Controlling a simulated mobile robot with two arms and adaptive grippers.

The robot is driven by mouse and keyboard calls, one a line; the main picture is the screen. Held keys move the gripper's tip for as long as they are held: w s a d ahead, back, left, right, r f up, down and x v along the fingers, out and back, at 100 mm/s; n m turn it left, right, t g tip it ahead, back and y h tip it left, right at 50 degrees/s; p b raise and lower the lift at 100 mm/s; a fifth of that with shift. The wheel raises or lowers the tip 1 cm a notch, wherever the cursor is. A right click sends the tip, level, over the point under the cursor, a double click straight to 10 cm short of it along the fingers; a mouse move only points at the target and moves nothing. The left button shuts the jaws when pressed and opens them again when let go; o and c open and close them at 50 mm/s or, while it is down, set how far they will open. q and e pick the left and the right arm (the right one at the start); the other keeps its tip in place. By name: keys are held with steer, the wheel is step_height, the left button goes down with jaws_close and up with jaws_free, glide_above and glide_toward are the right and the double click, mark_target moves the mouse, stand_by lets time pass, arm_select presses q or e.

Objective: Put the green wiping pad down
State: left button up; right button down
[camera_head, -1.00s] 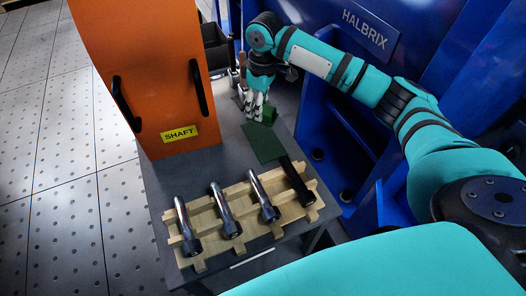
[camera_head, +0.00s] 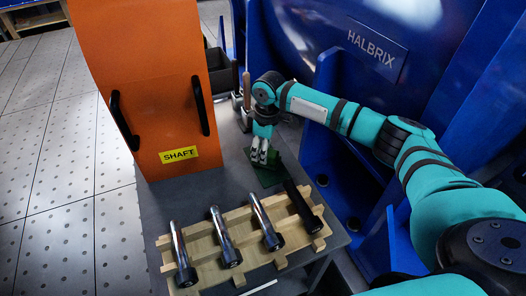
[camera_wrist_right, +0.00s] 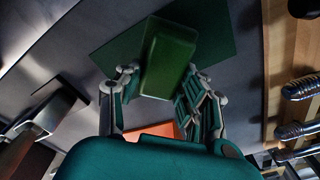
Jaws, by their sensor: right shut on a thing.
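The green wiping pad (camera_wrist_right: 168,58) is a block between the fingers of my right gripper (camera_wrist_right: 163,82) in the right wrist view. In the head view my right gripper (camera_head: 262,158) points down, with a little of the pad (camera_head: 274,157) showing beside its fingers. A flat dark green mat (camera_wrist_right: 225,40) lies under the pad; it also shows in the head view (camera_head: 268,178). The pad overlaps the mat in the picture; I cannot tell whether it touches it. My left gripper is out of view.
A wooden rack (camera_head: 205,247) with several shafts, one of them black (camera_head: 302,206), lies at the table's front. An orange box labelled SHAFT (camera_head: 150,80) stands at the left. Wooden-handled tools (camera_head: 246,92) stand behind. The blue HALBRIX machine (camera_head: 320,40) borders the right.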

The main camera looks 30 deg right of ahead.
steer(key=shift+f, duration=0.1)
steer(key=c, duration=0.8)
jaws_free()
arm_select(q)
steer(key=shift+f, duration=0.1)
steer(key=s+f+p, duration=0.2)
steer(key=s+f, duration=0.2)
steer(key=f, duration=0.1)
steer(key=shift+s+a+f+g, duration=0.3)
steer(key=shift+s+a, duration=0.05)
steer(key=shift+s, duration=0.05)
arm_select(e)
steer(key=r, duration=1.2)
steer(key=shift+s+d, duration=0.2)
steer(key=shift+d, duration=0.2)
steer(key=shift+r, duration=0.1)
